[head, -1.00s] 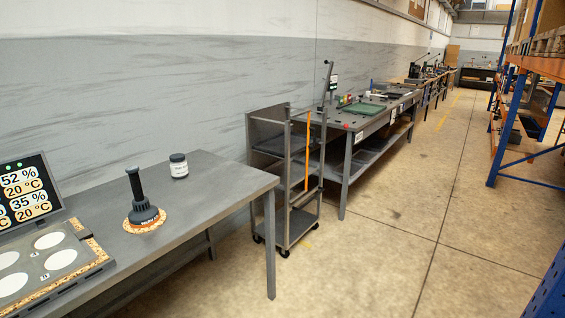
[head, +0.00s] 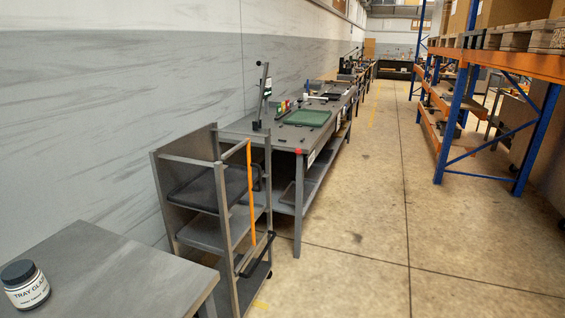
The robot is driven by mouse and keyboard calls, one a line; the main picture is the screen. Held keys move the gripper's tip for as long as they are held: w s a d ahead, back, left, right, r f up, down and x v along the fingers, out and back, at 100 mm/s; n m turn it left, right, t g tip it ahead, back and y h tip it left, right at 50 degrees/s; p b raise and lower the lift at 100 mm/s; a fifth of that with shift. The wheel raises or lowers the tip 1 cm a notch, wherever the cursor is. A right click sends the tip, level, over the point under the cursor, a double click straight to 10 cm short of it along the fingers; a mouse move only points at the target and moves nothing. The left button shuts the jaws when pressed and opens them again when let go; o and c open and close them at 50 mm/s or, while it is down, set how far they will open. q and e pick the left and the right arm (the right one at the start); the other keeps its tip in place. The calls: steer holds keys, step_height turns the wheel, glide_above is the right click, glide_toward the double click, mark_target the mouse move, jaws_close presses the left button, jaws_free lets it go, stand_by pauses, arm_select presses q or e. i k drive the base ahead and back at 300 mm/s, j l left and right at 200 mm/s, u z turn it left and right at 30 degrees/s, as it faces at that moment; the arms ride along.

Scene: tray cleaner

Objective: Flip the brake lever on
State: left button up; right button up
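A grey shelf cart (head: 228,262) stands beyond the near table, in the left middle of the head view. An upright orange bar (head: 251,195) runs along its open side. A dark bar (head: 257,255) sits low on that side, tilted, near the foot of the orange bar. I cannot tell for sure which part is the brake lever. A tall post with a dark knob (head: 264,80) stands on the workbench behind the cart. Neither of my grippers is in view.
A grey table (head: 110,270) with a dark-lidded white jar (head: 25,285) is at the near left. A long workbench (head: 285,142) with a green mat (head: 307,118) lies behind the cart. Orange-and-blue racking (head: 455,120) stands on the right. The floor between is clear.

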mark_target(298, 151)
steer(key=i+j+z, duration=0.2)
steer(key=i, duration=0.2)
steer(key=i+l, duration=0.2)
steer(key=i, duration=0.25)
steer(key=i+l, duration=0.2)
steer(key=i, duration=0.25)
steer(key=i+l+u, duration=0.1)
steer(key=i+l, duration=0.15)
steer(key=i, duration=0.2)
steer(key=i+l, duration=0.2)
steer(key=i, duration=0.25)
steer(key=i+l, duration=0.25)
steer(key=i, duration=0.2)
steer(key=i+u, duration=0.05)
